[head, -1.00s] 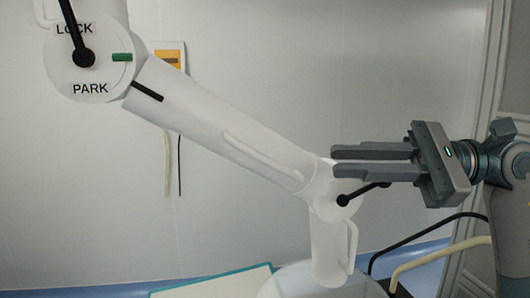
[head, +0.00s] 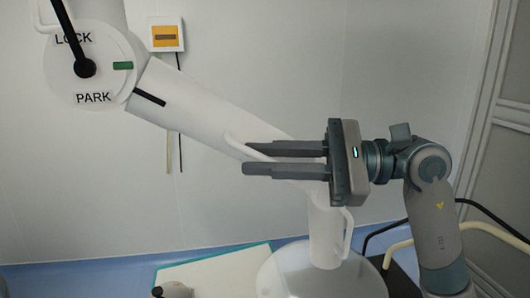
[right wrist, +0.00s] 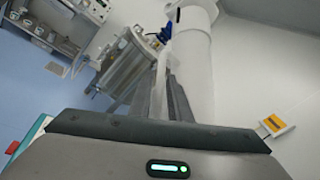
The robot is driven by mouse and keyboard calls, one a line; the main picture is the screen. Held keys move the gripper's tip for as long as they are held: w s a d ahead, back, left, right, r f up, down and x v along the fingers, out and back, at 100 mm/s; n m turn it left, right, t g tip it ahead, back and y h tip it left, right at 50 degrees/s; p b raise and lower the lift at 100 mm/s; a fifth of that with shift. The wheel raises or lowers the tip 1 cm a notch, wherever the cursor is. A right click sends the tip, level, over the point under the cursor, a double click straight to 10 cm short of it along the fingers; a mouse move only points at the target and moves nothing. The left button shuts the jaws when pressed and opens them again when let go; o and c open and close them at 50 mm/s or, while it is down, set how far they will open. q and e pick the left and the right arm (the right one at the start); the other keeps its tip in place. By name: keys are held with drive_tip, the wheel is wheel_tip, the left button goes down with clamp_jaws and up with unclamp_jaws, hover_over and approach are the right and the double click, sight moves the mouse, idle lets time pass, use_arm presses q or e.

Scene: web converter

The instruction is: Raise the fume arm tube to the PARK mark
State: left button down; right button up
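The white fume arm tube (head: 190,106) slopes from the round joint disc (head: 66,88) at upper left down to the right. The disc carries the words LOCK and PARK and a green mark (head: 123,65). A black line (head: 150,97) on the tube's upper end sits below the green mark. A black lever (head: 84,67) on the disc points up toward LOCK. My right gripper (head: 246,157) is open, its fingers pointing left across the tube's handle (head: 242,143). Whether the fingers touch the handle is unclear. The tube's lower joint is partly hidden by the gripper. My left gripper is out of view.
A yellow-and-white wall box (head: 166,35) with hanging cables is behind the tube. Below are a pale board (head: 215,275) with a teal edge and a rounded hood (head: 320,275). A cream hose (head: 480,230) and dark cable lie at right.

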drive_tip(key=shift+c, duration=0.7)
clamp_jaws()
drive_tip(key=shift+r, duration=0.1)
drive_tip(key=shift+w+d+r+h, duration=0.15)
drive_tip(key=shift+d+r+h, duration=0.3)
drive_tip(key=shift+r, duration=0.3)
drive_tip(key=d+r+h+p, duration=0.1)
drive_tip(key=r+h+p, duration=0.1)
drive_tip(key=r, duration=0.4)
drive_tip(key=d+r+n+h+p, duration=0.1)
drive_tip(key=d+r+h+p, duration=0.1)
drive_tip(key=r, duration=0.4)
drive_tip(key=shift+w+d+r+h+p, duration=0.15)
drive_tip(key=shift+w+r+h+p, duration=0.35)
drive_tip(key=shift+p, duration=0.75)
drive_tip(key=shift+s+f, duration=0.1)
drive_tip(key=shift+s, duration=0.1)
